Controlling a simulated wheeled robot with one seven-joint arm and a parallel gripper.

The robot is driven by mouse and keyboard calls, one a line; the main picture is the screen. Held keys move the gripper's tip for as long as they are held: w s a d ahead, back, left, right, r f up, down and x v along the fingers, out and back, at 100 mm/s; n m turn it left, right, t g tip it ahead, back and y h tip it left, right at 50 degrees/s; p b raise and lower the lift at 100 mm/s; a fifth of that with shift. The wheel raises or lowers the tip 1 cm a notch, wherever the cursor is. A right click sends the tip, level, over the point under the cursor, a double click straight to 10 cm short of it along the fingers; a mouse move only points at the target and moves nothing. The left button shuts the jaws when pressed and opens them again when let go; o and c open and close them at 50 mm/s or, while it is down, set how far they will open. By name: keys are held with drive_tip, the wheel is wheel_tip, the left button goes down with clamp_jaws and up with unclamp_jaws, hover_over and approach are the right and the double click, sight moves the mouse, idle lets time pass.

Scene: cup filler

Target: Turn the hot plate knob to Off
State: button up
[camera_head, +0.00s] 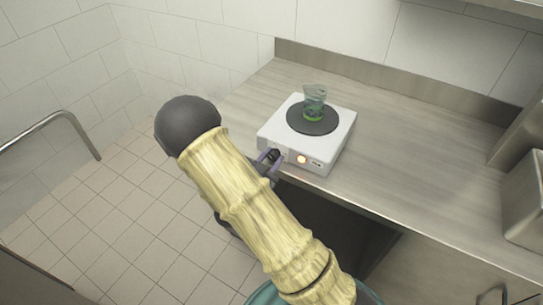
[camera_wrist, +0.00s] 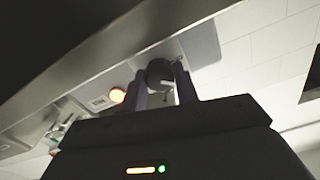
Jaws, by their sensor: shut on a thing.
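The white hot plate (camera_head: 330,150) stands on the metal counter near its front edge. A glass beaker (camera_head: 315,97) with green liquid at its bottom stands on the dark round heating plate (camera_head: 299,123). On the front face an amber light (camera_head: 302,160) is lit; it also shows in the wrist view (camera_wrist: 117,95). My gripper (camera_head: 268,158) is at the left of the front face. In the wrist view, its two fingers (camera_wrist: 162,84) are on either side of the dark round knob (camera_wrist: 158,72), closed on it. The knob's setting marks cannot be read.
The metal counter (camera_head: 420,170) has free room right of the hot plate. A metal box (camera_head: 525,195) stands at the far right. A metal rail (camera_head: 60,127) is at the left over the tiled floor.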

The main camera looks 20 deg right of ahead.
drive_tip(key=n+p, duration=0.2)
drive_tip(key=n, duration=0.2)
drive_tip(key=shift+a+r+n, duration=0.1)
drive_tip(key=shift+n, duration=0.2)
drive_tip(key=shift+n+p, duration=0.85)
drive_tip(key=shift+n, duration=0.85)
drive_tip(key=o, duration=0.7)
drive_tip(key=b+v, duration=0.2)
drive_tip(key=v, duration=1.5)
drive_tip(key=shift+a, duration=0.2)
